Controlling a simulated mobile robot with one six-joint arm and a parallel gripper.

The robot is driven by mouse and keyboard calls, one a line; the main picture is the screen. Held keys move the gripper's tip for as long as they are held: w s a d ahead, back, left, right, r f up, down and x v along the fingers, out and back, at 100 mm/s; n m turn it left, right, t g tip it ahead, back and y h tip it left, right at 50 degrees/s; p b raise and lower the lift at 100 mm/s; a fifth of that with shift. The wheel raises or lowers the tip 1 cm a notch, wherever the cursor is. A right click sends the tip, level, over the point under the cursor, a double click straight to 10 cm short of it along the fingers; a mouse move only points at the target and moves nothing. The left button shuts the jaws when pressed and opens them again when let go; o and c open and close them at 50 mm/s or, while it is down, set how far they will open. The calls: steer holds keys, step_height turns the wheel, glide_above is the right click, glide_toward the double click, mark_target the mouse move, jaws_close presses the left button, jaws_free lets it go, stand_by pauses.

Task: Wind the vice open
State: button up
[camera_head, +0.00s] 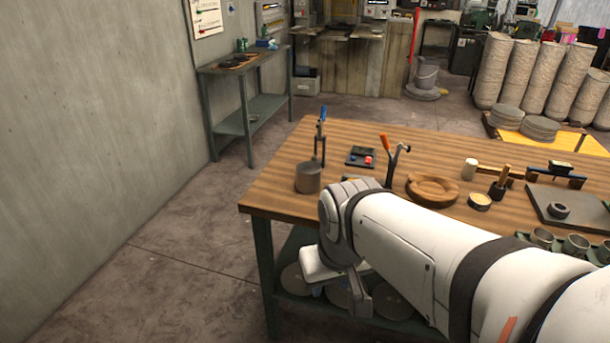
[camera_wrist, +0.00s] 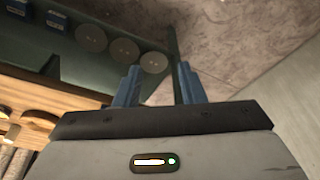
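I cannot make out a vice for sure in either view. My gripper (camera_wrist: 157,77) is open and empty in the wrist view. Its two blue fingers stand apart, with floor and a lower shelf beyond them. In the head view my white arm reaches across the front of the wooden workbench (camera_head: 290,187), and its end hangs at the front edge, below the top. The fingers cannot be made out there. A blue-handled upright tool (camera_head: 320,140) stands on the bench behind a grey cylinder (camera_head: 308,177), clear of my gripper.
The bench holds an orange-handled tool (camera_head: 390,157), a round wooden piece (camera_head: 433,190), a mallet (camera_head: 470,168) and a dark slab (camera_head: 570,207). Discs (camera_wrist: 123,50) lie on the shelf below. My arm hides part of the bench. Floor to the left is clear.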

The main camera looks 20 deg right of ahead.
steer(key=shift+o, duration=0.4)
steer(key=shift+a, duration=0.25)
